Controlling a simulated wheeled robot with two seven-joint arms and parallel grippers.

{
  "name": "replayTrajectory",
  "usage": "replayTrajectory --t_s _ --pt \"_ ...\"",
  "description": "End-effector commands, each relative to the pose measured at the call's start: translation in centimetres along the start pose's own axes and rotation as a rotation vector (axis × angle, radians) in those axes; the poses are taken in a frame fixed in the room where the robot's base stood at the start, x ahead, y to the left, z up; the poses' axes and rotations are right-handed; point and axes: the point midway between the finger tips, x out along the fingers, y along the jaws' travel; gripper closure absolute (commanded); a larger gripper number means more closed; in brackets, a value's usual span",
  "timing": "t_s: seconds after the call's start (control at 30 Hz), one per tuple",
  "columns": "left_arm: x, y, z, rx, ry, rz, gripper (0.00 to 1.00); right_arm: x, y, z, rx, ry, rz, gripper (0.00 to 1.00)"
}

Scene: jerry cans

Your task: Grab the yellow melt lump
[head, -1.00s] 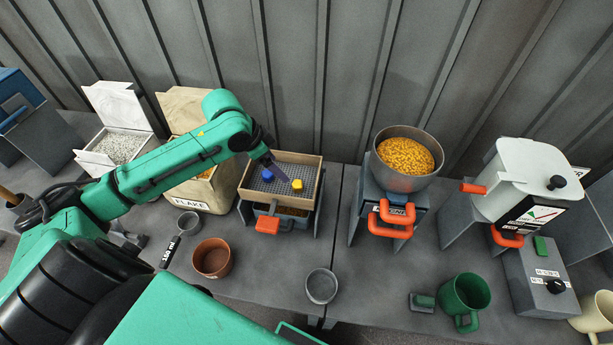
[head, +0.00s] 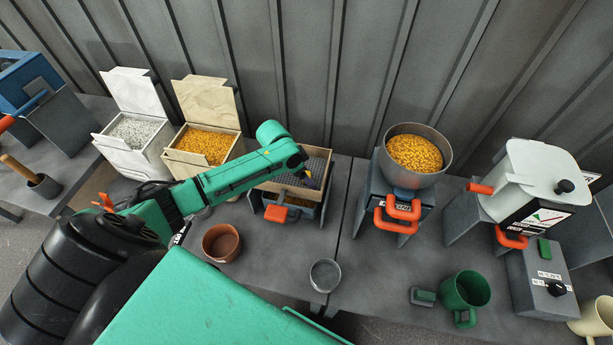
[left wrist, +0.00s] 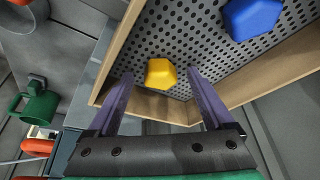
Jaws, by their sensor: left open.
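The yellow melt lump (left wrist: 161,73) lies on the perforated grey floor of a wooden-framed sieve tray, close to one wooden wall (left wrist: 158,107) in the left wrist view. My left gripper (left wrist: 160,76) is open. Its two purple fingers stand on either side of the lump in that view, with gaps on both sides; whether the tips are level with it is hard to tell. A blue lump (left wrist: 252,17) lies farther up in the tray. In the head view my left arm reaches over the sieve tray (head: 322,158) and the yellow lump is hidden. My right gripper is not in view.
The tray sits on a stand with an orange handle (head: 276,213). To its right is a steel bowl of yellow pellets (head: 414,152). Two open bins (head: 207,147) stand behind my arm. A brown cup (head: 221,242) and a small grey cup (head: 325,274) stand in front.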

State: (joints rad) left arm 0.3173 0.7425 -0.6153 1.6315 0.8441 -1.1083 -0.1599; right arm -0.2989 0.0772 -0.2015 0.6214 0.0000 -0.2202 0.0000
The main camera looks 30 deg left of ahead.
Motion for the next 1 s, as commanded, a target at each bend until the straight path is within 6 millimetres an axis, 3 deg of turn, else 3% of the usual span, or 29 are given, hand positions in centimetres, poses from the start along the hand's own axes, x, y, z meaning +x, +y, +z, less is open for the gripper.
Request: replayTrajectory --t_s 0.03,0.2,0.27,0.67,0.77,1.0 --pt "0.0 0.0 0.0 -0.001 0.000 0.000 0.14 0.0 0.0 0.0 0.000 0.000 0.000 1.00" --pt "0.0 0.0 0.1 -0.001 -0.001 0.000 0.79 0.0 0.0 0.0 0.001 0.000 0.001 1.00" --pt "0.0 0.0 0.1 -0.001 -0.001 0.000 1.00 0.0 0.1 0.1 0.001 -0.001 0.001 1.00" --pt "-1.1 -0.1 -0.4 -0.002 0.001 -0.001 1.00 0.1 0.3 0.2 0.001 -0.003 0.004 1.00" --pt "-2.9 -0.1 -1.2 0.002 0.003 -0.002 1.00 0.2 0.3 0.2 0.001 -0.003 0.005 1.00" --pt "-11.0 -0.1 -4.6 0.003 0.005 -0.005 1.00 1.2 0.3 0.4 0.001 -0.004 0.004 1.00"
